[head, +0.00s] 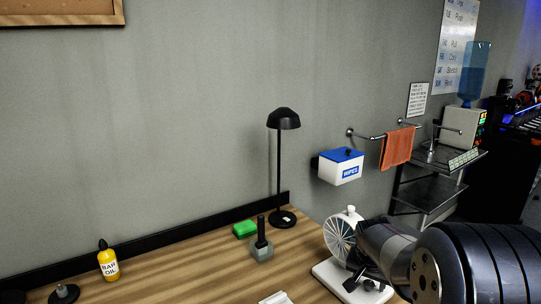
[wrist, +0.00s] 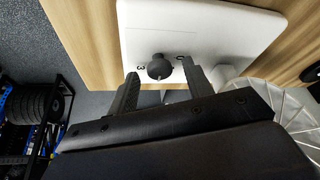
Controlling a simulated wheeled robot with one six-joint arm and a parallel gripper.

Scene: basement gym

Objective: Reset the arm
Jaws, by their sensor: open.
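My gripper (head: 362,282) is at the lower right of the head view, low in front of a white desk fan (head: 340,236). In the wrist view my gripper (wrist: 160,71) is open, its two dark fingers apart. A dark round knob (wrist: 159,66) on the fan's white base (wrist: 205,25) shows between the fingertips; I cannot tell whether they touch it. Marks like numbers are printed beside the knob. The fan's wire cage (wrist: 290,105) is close to the gripper's right side. My arm hides part of the fan in the head view.
On the wooden table (head: 190,270) are a black lamp (head: 283,120), a green block (head: 245,229), a grey block with a dark handle (head: 262,248) and a yellow oil bottle (head: 108,263). A wipes box (head: 341,168) and an orange towel (head: 397,147) are on the wall.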

